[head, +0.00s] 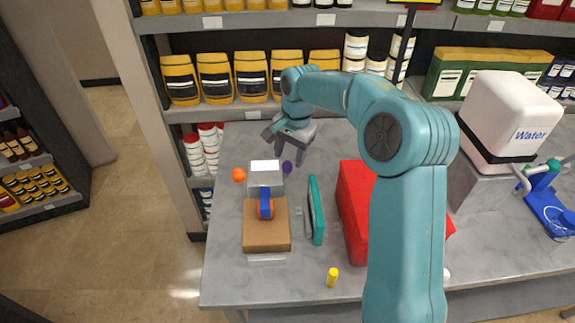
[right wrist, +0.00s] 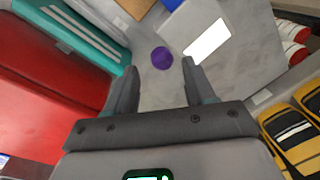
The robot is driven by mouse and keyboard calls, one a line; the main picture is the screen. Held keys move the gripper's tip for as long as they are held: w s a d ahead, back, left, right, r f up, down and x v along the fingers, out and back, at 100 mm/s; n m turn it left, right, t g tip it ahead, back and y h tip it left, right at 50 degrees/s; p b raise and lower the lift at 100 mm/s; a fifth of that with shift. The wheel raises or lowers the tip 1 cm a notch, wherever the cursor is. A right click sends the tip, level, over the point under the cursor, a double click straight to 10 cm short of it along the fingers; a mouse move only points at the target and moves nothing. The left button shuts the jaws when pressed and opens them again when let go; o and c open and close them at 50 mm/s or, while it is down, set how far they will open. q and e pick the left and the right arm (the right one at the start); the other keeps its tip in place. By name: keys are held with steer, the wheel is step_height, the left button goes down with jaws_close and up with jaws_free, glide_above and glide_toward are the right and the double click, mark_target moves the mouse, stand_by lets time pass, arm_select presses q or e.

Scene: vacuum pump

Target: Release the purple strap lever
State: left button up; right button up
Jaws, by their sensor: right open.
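A small round purple piece (head: 287,167), which I take for the strap lever, is at the right side of a grey-white box (head: 265,178). In the right wrist view the purple piece (right wrist: 161,57) shows as a knob just beyond the fingertips, in line with the gap between them. My right gripper (head: 290,156) points down behind it in the head view, open and empty. In the right wrist view both fingers of the right gripper (right wrist: 160,70) are spread and appear apart from the purple piece. Any strap at it cannot be made out. My left gripper is not in view.
An orange ball (head: 239,174), teal panel (head: 316,210), red case (head: 355,200) and yellow cylinder (head: 332,277) are nearby. A white water container (head: 505,115) stands right. Shelves line the back.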

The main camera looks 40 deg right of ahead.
mark_target(288, 163)
steer(key=f, duration=0.2)
steer(key=w+f, duration=0.1)
steer(key=f, duration=0.2)
steer(key=shift+d, duration=0.1)
steer(key=shift+f+p, duration=0.25)
steer(key=shift+p, duration=0.05)
steer(key=shift+s+f, duration=0.1)
steer(key=shift+f, duration=0.05)
steer(key=shift+f, duration=0.1)
